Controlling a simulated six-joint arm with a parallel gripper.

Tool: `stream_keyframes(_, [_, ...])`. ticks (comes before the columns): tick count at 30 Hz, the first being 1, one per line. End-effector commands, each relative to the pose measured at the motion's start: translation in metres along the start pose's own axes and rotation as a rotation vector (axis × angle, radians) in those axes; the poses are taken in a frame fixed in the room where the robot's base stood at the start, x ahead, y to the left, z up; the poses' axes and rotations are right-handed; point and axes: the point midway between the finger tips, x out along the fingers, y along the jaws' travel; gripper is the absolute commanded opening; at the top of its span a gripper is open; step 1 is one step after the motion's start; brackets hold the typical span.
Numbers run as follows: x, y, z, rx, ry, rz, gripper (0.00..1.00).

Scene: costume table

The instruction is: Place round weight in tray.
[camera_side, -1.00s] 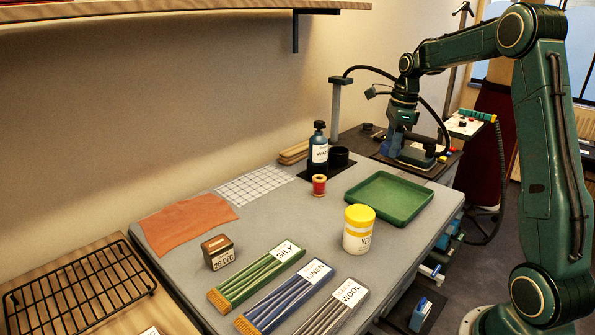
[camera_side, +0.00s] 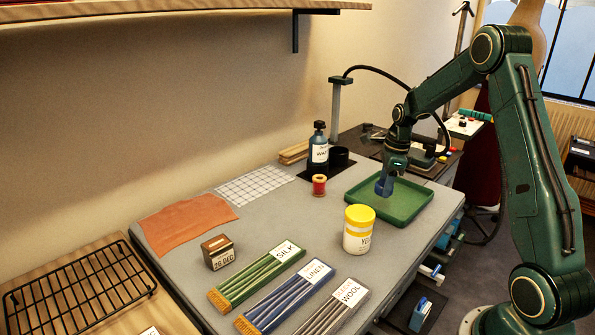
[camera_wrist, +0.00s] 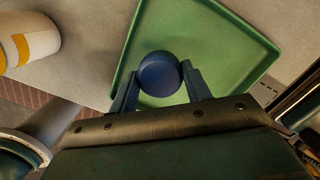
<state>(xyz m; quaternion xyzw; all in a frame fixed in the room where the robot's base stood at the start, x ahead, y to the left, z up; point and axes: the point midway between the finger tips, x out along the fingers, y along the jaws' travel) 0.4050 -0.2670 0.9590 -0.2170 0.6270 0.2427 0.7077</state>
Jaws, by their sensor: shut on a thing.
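The round weight (camera_wrist: 159,74) is a dark blue disc-like piece, seen from above in the wrist view. My gripper (camera_wrist: 160,88) is shut on it, with one finger on each side. In the side view my gripper (camera_side: 384,188) points down over the left part of the green tray (camera_side: 418,207). The tray is shallow with a raised rim, and its floor also shows under the weight in the wrist view (camera_wrist: 225,65). I cannot tell whether the weight touches the tray floor.
A yellow-lidded jar (camera_side: 358,232) stands just in front of the tray. A red thread spool (camera_side: 319,185) and a dark bottle (camera_side: 318,150) stand to its left. Labelled boxes (camera_side: 268,275) lie at the front. The tray's right part is empty.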

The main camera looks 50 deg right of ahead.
Motion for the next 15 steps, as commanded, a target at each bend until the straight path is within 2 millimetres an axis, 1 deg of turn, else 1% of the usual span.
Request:
stream_keyframes(4, [0.011, 0.001, -0.002, 0.0, 0.001, 0.003, 0.15])
stream_keyframes(10, [0.034, 0.001, -0.004, 0.0, 0.001, 0.003, 0.15])
stream_keyframes(15, [0.041, 0.0, -0.005, 0.0, 0.001, 0.0, 0.15])
